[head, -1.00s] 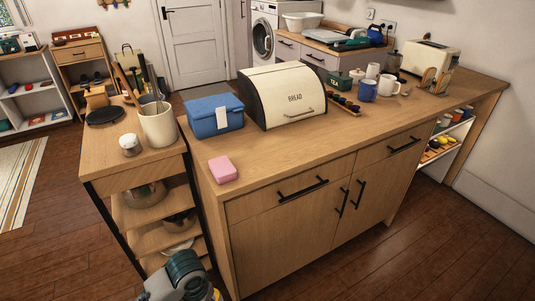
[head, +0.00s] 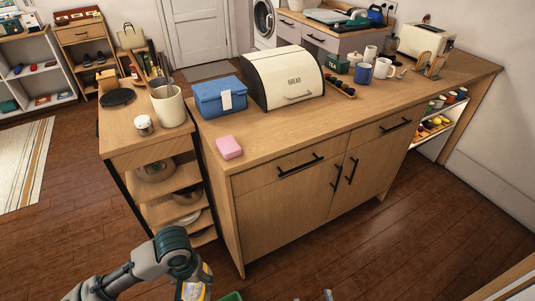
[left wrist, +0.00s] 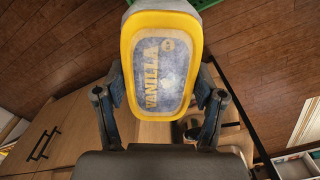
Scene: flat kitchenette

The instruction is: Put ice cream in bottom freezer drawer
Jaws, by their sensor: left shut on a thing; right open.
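A yellow-rimmed ice cream tub marked VANILLA (left wrist: 163,60) fills the middle of the left wrist view. My left gripper (left wrist: 160,95) is shut on it, with one finger along each side. In the head view my left gripper (head: 190,280) is at the bottom, in front of the shelf trolley, and a bit of the yellow tub (head: 194,291) shows below it. Small tips at the bottom edge look like my right gripper (head: 312,297), open and apart; most of it is out of view. No freezer or freezer drawer can be made out.
A wooden counter (head: 222,170) bears a pink block, blue box and bread bin. A shelf trolley (head: 125,150) stands to its left. Something green (head: 232,296) shows at the bottom edge. A pale wooden edge (head: 505,278) is at lower right. The floor (head: 400,240) between is clear.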

